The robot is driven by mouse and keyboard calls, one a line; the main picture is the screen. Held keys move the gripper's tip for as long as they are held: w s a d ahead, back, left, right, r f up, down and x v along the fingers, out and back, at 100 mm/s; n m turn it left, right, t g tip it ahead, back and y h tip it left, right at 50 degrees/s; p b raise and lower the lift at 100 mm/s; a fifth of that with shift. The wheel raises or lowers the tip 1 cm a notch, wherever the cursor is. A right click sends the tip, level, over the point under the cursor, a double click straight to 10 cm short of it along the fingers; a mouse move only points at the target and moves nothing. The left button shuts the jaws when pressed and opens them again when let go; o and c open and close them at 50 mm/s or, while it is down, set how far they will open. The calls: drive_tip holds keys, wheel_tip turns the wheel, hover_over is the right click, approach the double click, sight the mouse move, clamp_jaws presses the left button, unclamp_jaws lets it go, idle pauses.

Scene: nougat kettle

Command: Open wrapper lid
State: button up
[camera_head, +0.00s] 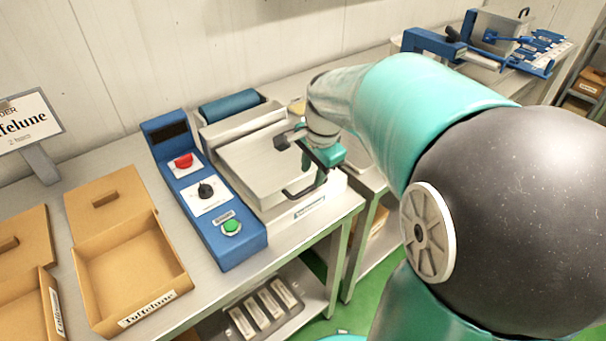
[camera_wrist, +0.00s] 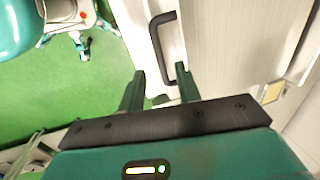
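The wrapper (camera_head: 310,208) is a pale machine on the bench, and its flat grey lid (camera_head: 250,165) is down. A dark bar handle (camera_head: 298,194) sits at the lid's front edge. In the wrist view the handle (camera_wrist: 157,45) stands out from the pale lid (camera_wrist: 215,45). My gripper (camera_head: 321,176) is at the right end of the handle. In the wrist view my gripper (camera_wrist: 160,78) is open and empty, with the handle's lower end close to the right fingertip. I cannot tell whether they touch.
A blue control panel (camera_head: 205,190) with a red knob, black dial and green button stands left of the wrapper. Open cardboard boxes (camera_head: 128,265) lie further left. A blue-and-grey machine (camera_head: 490,40) stands at the back right. Green floor (camera_wrist: 90,90) is open before the bench.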

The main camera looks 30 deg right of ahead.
sight(309, 188)
drive_tip(key=f, duration=0.3)
drive_tip(key=w+f, duration=0.1)
drive_tip(key=f, duration=0.1)
drive_tip(key=shift+a, duration=0.1)
drive_tip(key=shift+c, duration=0.3)
clamp_jaws()
